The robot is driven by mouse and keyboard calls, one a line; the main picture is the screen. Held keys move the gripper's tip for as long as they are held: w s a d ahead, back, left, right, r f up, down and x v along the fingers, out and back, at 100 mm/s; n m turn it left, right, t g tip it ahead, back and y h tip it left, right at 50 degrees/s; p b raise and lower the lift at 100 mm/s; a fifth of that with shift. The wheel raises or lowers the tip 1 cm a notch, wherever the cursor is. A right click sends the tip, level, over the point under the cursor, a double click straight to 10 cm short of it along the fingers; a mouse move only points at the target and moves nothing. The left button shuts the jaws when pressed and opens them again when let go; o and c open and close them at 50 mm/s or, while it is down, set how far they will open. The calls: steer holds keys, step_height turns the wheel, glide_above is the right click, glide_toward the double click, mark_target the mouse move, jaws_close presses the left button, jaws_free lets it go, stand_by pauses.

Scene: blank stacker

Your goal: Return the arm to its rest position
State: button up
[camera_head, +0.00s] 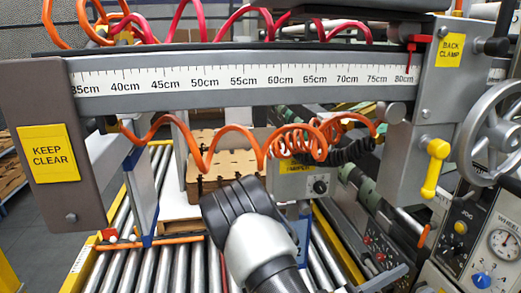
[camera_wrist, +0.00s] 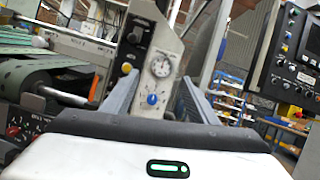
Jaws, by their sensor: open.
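My arm (camera_head: 262,245) rises from the bottom of the head view, a white and grey link ending in a dark wrist part. It is over the roller conveyor and in front of a stack of brown boards. The fingers cannot be made out there. In the wrist view my gripper (camera_wrist: 158,92) shows two grey fingers spread wide apart, with nothing between them. Beyond them is a grey machine panel with a round dial (camera_wrist: 160,66) and a blue knob (camera_wrist: 152,99).
A grey beam with a centimetre ruler (camera_head: 240,82) crosses above the arm, with coiled orange hoses (camera_head: 300,142) below it. A yellow handle (camera_head: 434,168) and handwheel (camera_head: 492,132) are at right. The roller conveyor (camera_head: 112,268) lies lower left. A control panel (camera_wrist: 300,55) stands right in the wrist view.

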steer(key=s+r+m+g+y, duration=0.1)
steer(key=s+m+g+y, duration=0.7)
steer(key=s+m+g, duration=0.4)
steer(key=a+r+m+t+y, duration=0.3)
steer(key=a+m+t+y, duration=0.2)
steer(key=a+m+y, duration=0.4)
steer(key=w+a+r+m+t+y, duration=0.25)
steer(key=a+r+t+y, duration=0.25)
steer(key=a+r+t, duration=0.3)
step_height(320, 180, up, 23)
steer(key=g+p, duration=0.1)
steer(key=p, duration=2)
steer(key=shift+w, duration=0.45)
steer(key=shift+a+f+n, duration=0.1)
steer(key=shift+n, duration=0.15)
